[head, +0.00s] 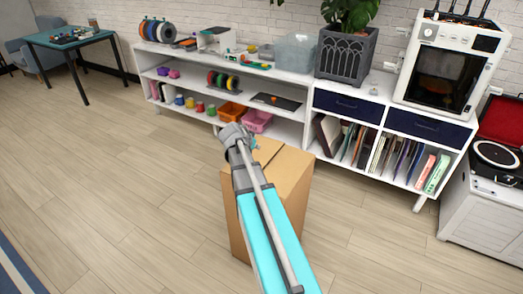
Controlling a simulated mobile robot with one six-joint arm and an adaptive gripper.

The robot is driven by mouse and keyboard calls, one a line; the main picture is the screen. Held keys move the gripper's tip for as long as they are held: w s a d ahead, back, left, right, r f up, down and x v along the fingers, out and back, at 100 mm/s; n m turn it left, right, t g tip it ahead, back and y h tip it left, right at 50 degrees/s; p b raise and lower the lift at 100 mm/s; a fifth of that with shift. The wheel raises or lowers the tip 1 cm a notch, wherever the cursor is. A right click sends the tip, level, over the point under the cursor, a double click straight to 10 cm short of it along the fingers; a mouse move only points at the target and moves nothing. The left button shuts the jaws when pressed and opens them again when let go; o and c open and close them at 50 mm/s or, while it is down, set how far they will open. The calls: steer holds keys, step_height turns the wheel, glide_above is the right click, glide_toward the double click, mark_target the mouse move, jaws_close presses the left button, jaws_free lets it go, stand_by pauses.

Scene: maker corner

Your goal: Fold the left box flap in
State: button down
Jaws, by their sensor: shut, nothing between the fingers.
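A tall brown cardboard box (290,190) stands on the wood floor in the middle of the head view. Its top looks mostly covered by tan panels, with a dark line between them near the far side. My arm crosses in front of the box and hides much of its left and middle. I cannot make out the left flap as a separate piece or tell its angle. My gripper (254,144) is small in the picture, over the far left part of the box top. It is shut and empty. I cannot tell whether it touches the cardboard.
A white shelf unit (190,75) with spools, bins and cups stands behind the box. A low cabinet with navy drawers (347,106) holds a planter (345,55) and a 3D printer (445,62). Open floor (110,190) lies to the left.

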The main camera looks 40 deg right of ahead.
steer(key=b, duration=0.7)
glide_above(267, 162)
steer(key=a, duration=0.1)
steer(key=f, duration=0.6)
steer(key=shift+w+f, duration=0.35)
steer(key=shift+f, duration=0.05)
steer(key=shift+d+f, duration=0.2)
steer(key=shift+f, duration=0.15)
steer(key=shift+s+f+b, duration=0.15)
steer(key=shift+f+b, duration=1.5)
steer(key=shift+b, duration=0.1)
steer(key=shift+f+b, duration=0.8)
steer(key=shift+s+f+b, duration=0.2)
steer(key=shift+f+b, duration=0.05)
steer(key=shift+b, duration=0.15)
steer(key=shift+s, duration=0.15)
steer(key=shift+r+p, duration=0.25)
steer(key=shift+p, duration=0.1)
